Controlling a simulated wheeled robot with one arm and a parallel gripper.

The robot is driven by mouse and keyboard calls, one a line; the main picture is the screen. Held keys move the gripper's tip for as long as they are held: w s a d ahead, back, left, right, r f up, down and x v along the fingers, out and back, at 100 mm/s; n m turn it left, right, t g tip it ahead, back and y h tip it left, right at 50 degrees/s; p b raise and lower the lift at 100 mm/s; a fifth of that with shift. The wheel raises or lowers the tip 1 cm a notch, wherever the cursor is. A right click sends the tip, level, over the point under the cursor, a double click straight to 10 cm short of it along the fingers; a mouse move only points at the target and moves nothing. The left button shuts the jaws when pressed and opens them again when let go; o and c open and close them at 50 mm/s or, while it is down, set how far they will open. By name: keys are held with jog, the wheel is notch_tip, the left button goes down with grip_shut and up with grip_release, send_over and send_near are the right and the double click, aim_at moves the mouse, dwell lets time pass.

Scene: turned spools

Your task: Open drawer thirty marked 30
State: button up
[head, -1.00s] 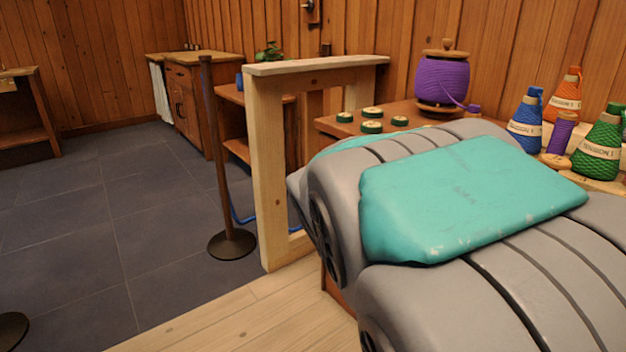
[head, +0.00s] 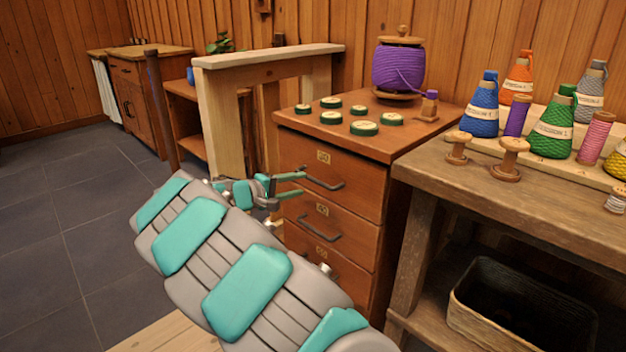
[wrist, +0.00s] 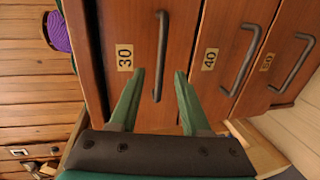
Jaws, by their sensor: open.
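Drawer thirty (head: 360,190) is the shut top drawer of a brown wooden cabinet in the head view. Its brass plate marked 30 (wrist: 125,57) reads clearly in the wrist view. Its dark bar handle (head: 325,182) also shows in the wrist view (wrist: 160,55), upright in that turned picture. My gripper (head: 303,183) is in front of this drawer at the handle's left end in the head view. In the wrist view its two green fingers (wrist: 160,72) are apart, with the handle's lower part between them in the picture. I cannot tell whether they touch it.
Drawer 40 (wrist: 209,58) and a third drawer (wrist: 267,62) below are shut. Green-rimmed discs and a purple yarn spool (head: 398,68) stand on the cabinet. A wooden frame (head: 228,120) stands to the left, a workbench (head: 480,185) with spools to the right.

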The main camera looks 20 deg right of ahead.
aim_at(311, 180)
jog(key=x, duration=0.3)
jog(key=w+x, duration=0.1)
jog(key=x, duration=0.3)
jog(key=shift+w+f, duration=0.15)
jog(key=shift+f, duration=0.05)
jog(key=shift+c, duration=0.4)
grip_shut()
dwell(1.0)
